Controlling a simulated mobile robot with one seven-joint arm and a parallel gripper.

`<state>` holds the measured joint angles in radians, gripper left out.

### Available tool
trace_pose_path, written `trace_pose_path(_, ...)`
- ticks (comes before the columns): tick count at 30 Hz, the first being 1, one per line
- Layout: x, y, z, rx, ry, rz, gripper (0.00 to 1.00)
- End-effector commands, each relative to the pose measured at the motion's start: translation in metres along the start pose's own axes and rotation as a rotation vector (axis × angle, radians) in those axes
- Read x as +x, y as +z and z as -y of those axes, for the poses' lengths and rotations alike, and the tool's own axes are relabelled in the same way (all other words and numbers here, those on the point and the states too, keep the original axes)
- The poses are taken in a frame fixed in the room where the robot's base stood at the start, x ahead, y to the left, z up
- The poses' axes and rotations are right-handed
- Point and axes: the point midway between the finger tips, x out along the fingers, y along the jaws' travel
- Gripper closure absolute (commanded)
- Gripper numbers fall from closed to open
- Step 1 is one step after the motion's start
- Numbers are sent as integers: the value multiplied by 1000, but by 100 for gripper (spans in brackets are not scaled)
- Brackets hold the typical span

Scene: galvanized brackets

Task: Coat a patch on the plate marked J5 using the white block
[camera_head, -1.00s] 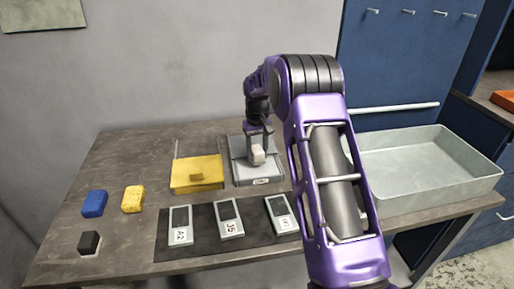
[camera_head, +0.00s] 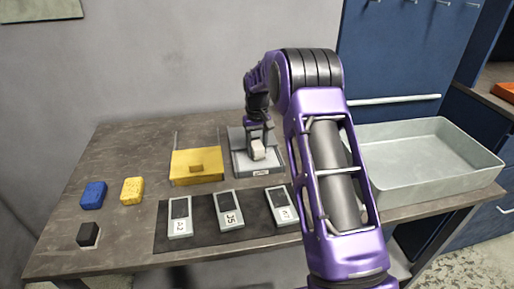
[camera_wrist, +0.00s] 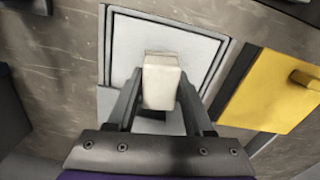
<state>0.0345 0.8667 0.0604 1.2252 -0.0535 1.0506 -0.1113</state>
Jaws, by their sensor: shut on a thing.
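My gripper (camera_head: 258,144) is shut on the white block (camera_head: 257,151) and holds it over the open grey tray (camera_head: 240,168) at the back of the table. In the wrist view the block (camera_wrist: 160,82) sits between the two fingers, in front of the tray's pale inner surface (camera_wrist: 128,48). I cannot tell whether the block touches that surface. The plate marked J5 (camera_head: 236,222) lies on a dark mat in front of the tray, between two similar plates. It is grey with a dark rectangle on its upper part.
Plate A2 (camera_head: 188,230) and another plate (camera_head: 288,220), its label partly unclear, flank J5. Blue (camera_head: 93,195) and yellow (camera_head: 132,190) sponges and a black block (camera_head: 88,234) lie left. A large grey basin (camera_head: 440,188) stands right.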

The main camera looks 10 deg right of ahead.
Motion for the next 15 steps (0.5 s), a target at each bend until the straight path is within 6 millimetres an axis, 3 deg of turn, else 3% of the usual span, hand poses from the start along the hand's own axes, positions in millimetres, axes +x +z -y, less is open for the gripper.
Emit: trace_pose_path(15, 7, 0, 0, 0, 0, 0, 93)
